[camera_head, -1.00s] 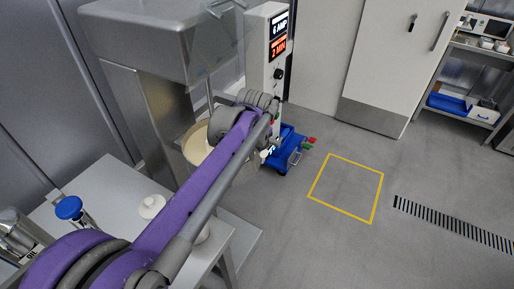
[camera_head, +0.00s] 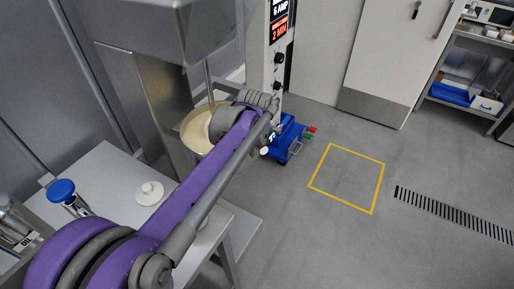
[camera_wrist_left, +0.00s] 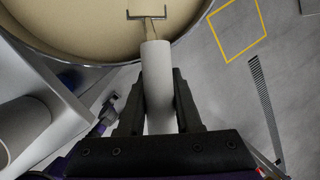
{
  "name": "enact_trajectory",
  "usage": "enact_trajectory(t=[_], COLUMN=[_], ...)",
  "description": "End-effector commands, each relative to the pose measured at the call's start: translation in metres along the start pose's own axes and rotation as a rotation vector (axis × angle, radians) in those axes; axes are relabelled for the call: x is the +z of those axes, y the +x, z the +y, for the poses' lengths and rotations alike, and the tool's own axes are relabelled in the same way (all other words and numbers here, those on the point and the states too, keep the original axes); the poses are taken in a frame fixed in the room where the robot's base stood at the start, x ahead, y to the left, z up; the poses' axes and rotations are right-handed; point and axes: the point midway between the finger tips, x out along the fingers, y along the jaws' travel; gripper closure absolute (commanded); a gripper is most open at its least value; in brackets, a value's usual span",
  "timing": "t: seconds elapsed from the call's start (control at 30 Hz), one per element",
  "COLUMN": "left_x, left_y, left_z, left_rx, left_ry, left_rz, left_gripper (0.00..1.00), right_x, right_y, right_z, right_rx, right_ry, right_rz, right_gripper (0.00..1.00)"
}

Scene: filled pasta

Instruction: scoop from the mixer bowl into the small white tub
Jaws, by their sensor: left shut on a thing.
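The mixer bowl (camera_head: 192,134) stands under the mixer, holding a smooth cream-coloured mass; its rim and contents fill the top of the left wrist view (camera_wrist_left: 90,25). My left gripper (camera_wrist_left: 160,85) is shut on the white handle of a scoop (camera_wrist_left: 157,70). The scoop's thin metal end reaches over the bowl; I cannot tell whether it touches the mass. In the head view my purple left arm hides the gripper and part of the bowl. A small round white object (camera_head: 149,193) on the table may be the white tub; I cannot tell surely. My right gripper is not in view.
The steel table (camera_head: 112,170) holds a blue-topped container (camera_head: 62,192) and a metal canister. A blue wheeled item (camera_head: 288,140) stands on the floor beyond the bowl. The yellow-marked floor is clear.

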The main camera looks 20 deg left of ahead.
Motion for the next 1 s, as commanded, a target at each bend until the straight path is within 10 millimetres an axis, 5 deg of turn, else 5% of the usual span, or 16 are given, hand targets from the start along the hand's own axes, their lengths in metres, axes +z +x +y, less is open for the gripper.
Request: enact_trajectory(t=[0.57, 1.0], left_x=[0.001, 0.009], left_y=[-0.001, -0.032], left_z=[0.0, -0.007], left_rx=[0.0, -0.002], left_ry=[0.0, 0.0], left_rz=[-0.001, -0.002], left_gripper=[1.0, 1.0], right_x=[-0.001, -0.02], right_y=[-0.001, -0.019], right_z=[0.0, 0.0], right_rx=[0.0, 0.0], right_ry=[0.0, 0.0], right_rz=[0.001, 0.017], right_gripper=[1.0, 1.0])
